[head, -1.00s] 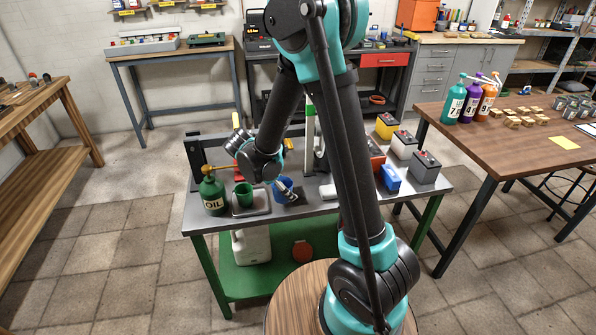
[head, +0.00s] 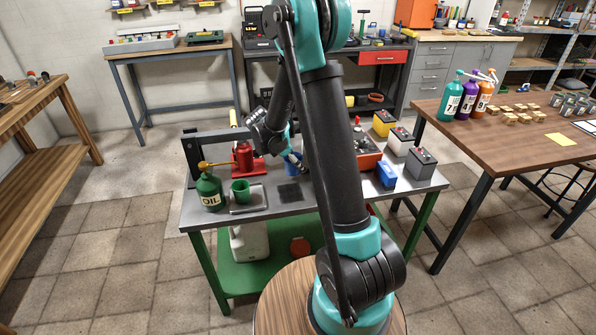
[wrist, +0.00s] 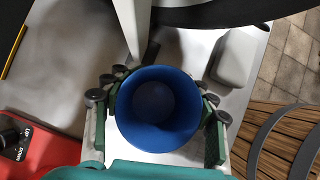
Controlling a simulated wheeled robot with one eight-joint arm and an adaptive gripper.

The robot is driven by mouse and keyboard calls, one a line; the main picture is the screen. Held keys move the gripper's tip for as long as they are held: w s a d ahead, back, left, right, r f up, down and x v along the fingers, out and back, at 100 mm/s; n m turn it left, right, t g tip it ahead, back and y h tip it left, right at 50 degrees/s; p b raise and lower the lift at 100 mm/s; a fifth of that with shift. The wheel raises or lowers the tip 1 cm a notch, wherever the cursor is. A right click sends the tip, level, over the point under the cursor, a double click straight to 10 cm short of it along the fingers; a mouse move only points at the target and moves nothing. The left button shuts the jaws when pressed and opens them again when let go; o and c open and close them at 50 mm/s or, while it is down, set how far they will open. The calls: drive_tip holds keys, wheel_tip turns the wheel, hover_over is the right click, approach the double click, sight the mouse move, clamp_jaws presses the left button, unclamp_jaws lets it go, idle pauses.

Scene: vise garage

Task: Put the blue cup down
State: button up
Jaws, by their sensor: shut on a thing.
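The blue cup (wrist: 158,108) is seen from above in the wrist view, its open mouth facing the camera. My gripper (wrist: 158,112) is shut on it, with a finger on each side. In the head view the blue cup (head: 292,164) shows partly behind my gripper (head: 297,161), over the back half of the grey workbench (head: 262,207). I cannot tell whether its base touches the bench top.
A dark square pad (head: 289,193) lies bare in front of the cup. A pale post (wrist: 133,25) and grey block (wrist: 237,58) are close by.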

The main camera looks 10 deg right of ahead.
sight(298, 171)
drive_tip(key=shift+a+f, duration=0.1)
drive_tip(key=shift+f, duration=1.4)
drive_tip(key=shift+f, duration=0.15)
drive_tip(key=o, duration=1.2)
drive_tip(key=shift+c, duration=0.2)
